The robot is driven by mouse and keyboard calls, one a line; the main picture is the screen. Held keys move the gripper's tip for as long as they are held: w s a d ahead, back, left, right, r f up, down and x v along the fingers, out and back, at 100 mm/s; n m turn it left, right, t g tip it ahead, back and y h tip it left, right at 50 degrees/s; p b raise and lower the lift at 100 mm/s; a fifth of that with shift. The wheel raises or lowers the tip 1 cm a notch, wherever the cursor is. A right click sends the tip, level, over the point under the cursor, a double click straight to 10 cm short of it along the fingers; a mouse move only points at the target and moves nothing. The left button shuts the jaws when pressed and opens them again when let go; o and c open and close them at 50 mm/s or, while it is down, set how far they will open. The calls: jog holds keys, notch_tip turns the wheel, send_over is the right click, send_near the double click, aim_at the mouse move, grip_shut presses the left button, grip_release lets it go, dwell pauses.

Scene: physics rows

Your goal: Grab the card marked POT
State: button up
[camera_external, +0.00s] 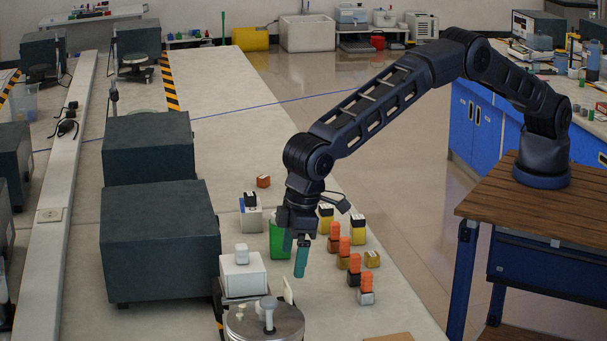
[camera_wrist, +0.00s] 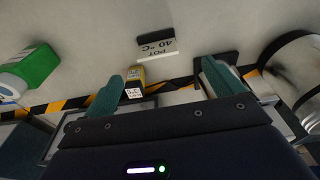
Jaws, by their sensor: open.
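The card marked POT (camera_wrist: 157,47) shows upside down in the wrist view, with "POT 40 °C" in dark letters on a grey face and a pale edge. It lies ahead of my fingertips, apart from them. In the external view, a thin cream card (camera_external: 288,290) stands beside the lidded metal pot; its face cannot be read there. My gripper (camera_external: 294,262) points down above the bench, a little above and behind that card.
The metal pot (camera_external: 265,322) stands close to the card; a white box (camera_external: 243,275) is to its left. A green container (camera_external: 278,242) stands behind my gripper. Several orange-topped blocks (camera_external: 355,262) stand to the right. Large dark boxes (camera_external: 158,240) fill the left.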

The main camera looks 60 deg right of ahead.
aim_at(286, 294)
jog(key=f, duration=0.3)
jog(key=w+f, duration=0.1)
jog(key=f, duration=0.3)
jog(key=a+f, duration=0.1)
jog(key=f, duration=0.2)
jog(key=shift+w+f, duration=0.2)
jog(key=shift+w, duration=0.1)
jog(key=c, duration=1)
jog(key=shift+c, duration=0.4)
jog(key=shift+r, duration=0.1)
